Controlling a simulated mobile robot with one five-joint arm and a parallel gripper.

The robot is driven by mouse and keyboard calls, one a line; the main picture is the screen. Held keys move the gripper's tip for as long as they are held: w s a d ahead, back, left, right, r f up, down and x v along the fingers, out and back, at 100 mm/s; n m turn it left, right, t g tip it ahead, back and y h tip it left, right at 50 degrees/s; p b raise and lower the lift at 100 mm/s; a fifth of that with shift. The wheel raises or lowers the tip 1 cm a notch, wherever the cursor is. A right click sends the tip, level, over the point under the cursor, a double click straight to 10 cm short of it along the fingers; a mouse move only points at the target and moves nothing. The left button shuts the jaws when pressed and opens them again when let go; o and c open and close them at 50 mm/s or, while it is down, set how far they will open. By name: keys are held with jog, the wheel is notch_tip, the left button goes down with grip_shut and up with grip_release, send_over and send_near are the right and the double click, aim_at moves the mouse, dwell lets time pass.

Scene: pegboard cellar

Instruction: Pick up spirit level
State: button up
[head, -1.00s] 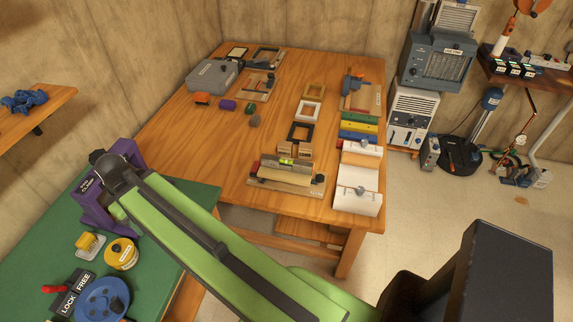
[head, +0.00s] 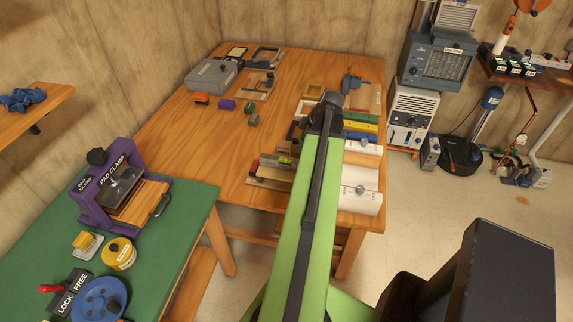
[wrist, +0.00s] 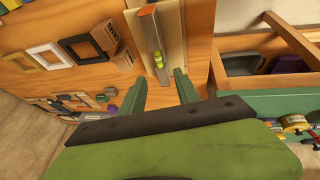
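The spirit level (head: 272,166) is a slim grey bar with yellow-green vials. It lies on a wooden board near the front edge of the wooden table, and my arm hides its right part in the head view. In the wrist view the spirit level (wrist: 149,33) runs up the picture at top centre, with its green vials at the near end. My gripper (wrist: 159,82) is open and empty. Its two green fingers point at the level's near end, one on either side of its line, with a visible gap. The fingertips are hidden in the head view.
Empty frames and small wooden blocks (wrist: 104,37) lie beside the level on the table (head: 180,130). A white paper roll (head: 360,190) lies right of my arm. A purple pad clamp (head: 115,185) stands on the green bench at left.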

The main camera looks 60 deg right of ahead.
aim_at(286, 161)
jog(key=b+x, duration=1)
jog(key=x, duration=0.2)
jog(key=shift+s+f+b, duration=0.1)
jog(key=shift+b, duration=0.25)
jog(key=shift+f, duration=0.15)
jog(key=b+x, duration=0.5)
jog(key=shift+w+d, duration=0.1)
jog(key=shift+w, duration=0.15)
grip_shut()
